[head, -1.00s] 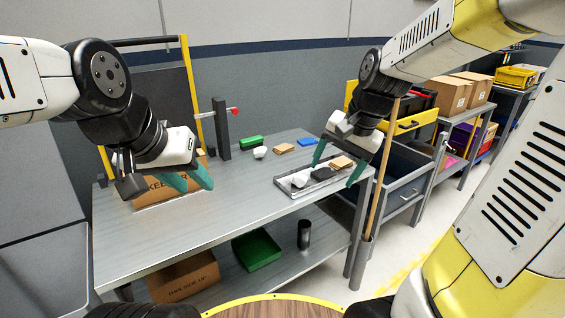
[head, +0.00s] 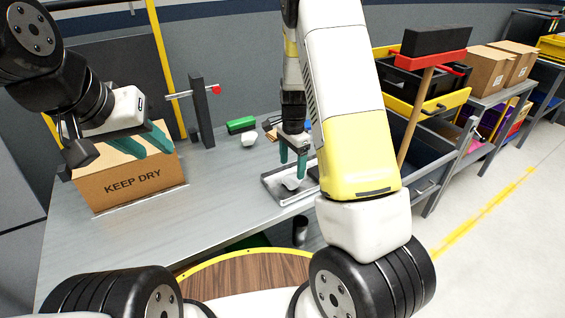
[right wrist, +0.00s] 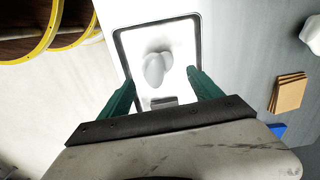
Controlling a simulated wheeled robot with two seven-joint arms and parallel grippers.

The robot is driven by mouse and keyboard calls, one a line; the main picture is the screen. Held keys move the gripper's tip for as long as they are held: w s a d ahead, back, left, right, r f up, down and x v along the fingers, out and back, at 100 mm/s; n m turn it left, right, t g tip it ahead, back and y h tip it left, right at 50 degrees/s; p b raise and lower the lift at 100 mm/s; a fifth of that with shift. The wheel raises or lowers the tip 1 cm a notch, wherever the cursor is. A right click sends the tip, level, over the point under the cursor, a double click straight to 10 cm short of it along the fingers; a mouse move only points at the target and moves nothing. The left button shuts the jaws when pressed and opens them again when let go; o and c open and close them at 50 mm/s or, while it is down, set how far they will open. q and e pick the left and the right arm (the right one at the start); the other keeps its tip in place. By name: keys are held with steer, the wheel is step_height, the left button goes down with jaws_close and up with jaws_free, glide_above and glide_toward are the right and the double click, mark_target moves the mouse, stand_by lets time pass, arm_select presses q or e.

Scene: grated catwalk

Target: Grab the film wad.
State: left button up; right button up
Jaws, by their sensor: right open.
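A pale, rounded white lump, which looks like the film wad (head: 292,184), lies in the shallow metal tray (head: 272,188) on the bench. In the right wrist view the wad (right wrist: 155,66) sits on the tray's bright floor, a little beyond the fingertips. My right gripper (head: 293,168) is open above the tray with its teal fingers pointing down. In the right wrist view the right gripper (right wrist: 161,78) has nothing between its fingers.
A second white lump (head: 249,139) and a green block (head: 241,125) lie farther back on the bench. A post with a red knob (head: 216,90) stands behind. Tan pieces (right wrist: 288,92) lie beside the tray. A tool cart (head: 440,150) stands to the right.

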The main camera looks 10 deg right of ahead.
mark_target(292, 173)
step_height(292, 173, down, 5)
steer(key=shift+s+r, duration=0.1)
steer(key=shift+s, duration=0.05)
steer(key=c, duration=1.4)
